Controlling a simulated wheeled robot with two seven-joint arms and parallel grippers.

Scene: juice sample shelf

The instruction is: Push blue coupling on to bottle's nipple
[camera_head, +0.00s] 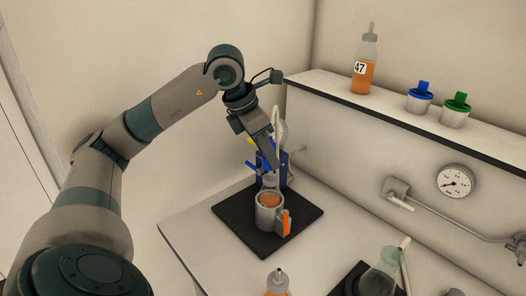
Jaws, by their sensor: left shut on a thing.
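My left gripper (272,163) points down above the black mat and is shut on a small blue part, which I take to be the blue coupling (262,166). A pale tube (276,122) runs down beside the gripper. Just below stands a grey round holder (264,222) with an orange-filled bottle (270,200) in it. The bottle's top and nipple are mostly hidden behind the gripper and blue parts. I cannot tell whether coupling and nipple touch. My right gripper is not in view.
A blue device (284,176) stands close behind the holder, on the black mat (240,230). An orange bottle (277,284) and a flask (380,276) stand at the front. The shelf (400,104) holds bottle 47 (364,70) and blue- and green-lidded jars. The bench's left part is clear.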

